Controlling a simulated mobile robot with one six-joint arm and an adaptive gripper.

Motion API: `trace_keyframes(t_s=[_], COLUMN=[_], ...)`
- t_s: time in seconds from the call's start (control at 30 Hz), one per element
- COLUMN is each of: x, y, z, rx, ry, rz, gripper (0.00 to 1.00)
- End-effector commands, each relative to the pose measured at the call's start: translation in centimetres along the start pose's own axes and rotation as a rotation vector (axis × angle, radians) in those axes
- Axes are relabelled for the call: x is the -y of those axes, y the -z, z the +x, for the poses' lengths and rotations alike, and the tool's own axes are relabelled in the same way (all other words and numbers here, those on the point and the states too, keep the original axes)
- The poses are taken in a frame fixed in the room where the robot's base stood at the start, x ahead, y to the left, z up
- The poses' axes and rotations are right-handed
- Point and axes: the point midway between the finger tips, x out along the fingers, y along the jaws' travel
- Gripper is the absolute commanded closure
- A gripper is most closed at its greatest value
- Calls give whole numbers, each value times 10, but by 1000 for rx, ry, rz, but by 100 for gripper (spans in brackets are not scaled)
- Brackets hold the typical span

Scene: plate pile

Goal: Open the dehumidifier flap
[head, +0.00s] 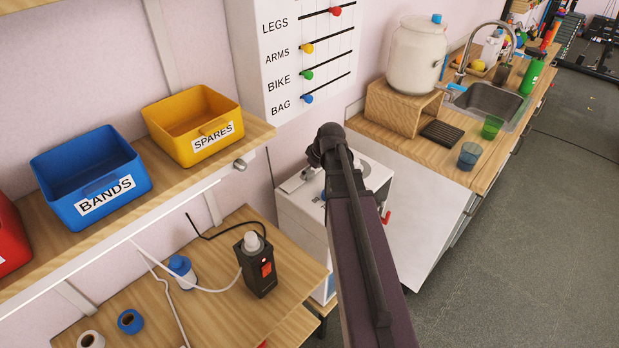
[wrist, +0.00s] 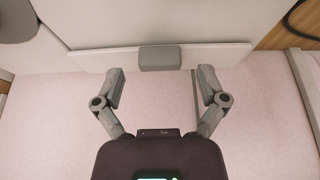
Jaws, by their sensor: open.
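The dehumidifier appears to be the white box (head: 300,222) standing between the wooden bench and the sink counter in the head view, partly hidden by my arm. In the wrist view, a long pale flap or strip (wrist: 105,58) crosses near the top, with a grey tab (wrist: 160,58) at its middle. My gripper (wrist: 161,78) is open and empty, its fingers pointing at the strip, one on either side of the tab in the picture. I see no contact with the tab. In the head view, my arm hides most of the gripper area.
A shelf above carries a blue bin (head: 90,170) and a yellow bin (head: 190,120). To the right is a counter with a ceramic crock (head: 413,58). The grey floor (head: 530,240) is open.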

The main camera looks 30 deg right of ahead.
Motion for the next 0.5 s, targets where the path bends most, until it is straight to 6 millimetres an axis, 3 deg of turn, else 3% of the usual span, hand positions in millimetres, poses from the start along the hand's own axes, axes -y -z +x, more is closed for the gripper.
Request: trace_keyframes(t_s=[0.2, 0.5], x=[0, 0], y=[0, 0], z=[11, 12], rx=[0, 0], ry=[0, 0], rz=[-1, -1], gripper=[9, 9])
